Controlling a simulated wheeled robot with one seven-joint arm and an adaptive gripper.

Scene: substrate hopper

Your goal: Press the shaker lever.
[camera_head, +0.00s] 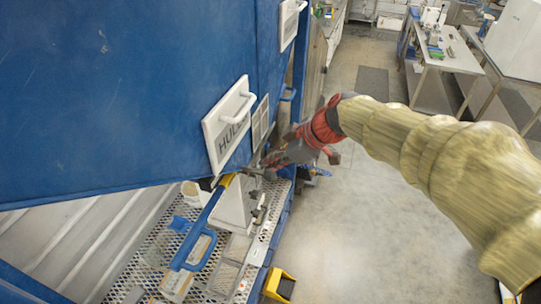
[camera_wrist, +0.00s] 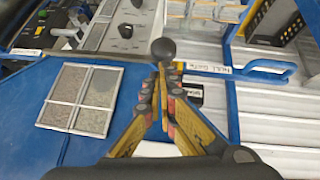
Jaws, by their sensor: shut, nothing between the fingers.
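A lever with a round black knob (camera_wrist: 163,50) shows in the wrist view, straight ahead of my fingertips. No label naming it the shaker lever is readable. My gripper (camera_wrist: 168,76) is shut and empty, its fingertips just below the knob in the picture; I cannot tell if they touch it. In the head view my gripper (camera_head: 268,168) is beside the lower edge of the blue hopper (camera_head: 110,90), and the knob cannot be made out there.
A blue handle (camera_wrist: 262,72) with a white label lies right of the fingers. A white panel with a handle (camera_head: 226,122) sticks out from the hopper. A perforated shelf (camera_head: 150,262) with containers lies below. Open floor (camera_head: 350,235) is to the right.

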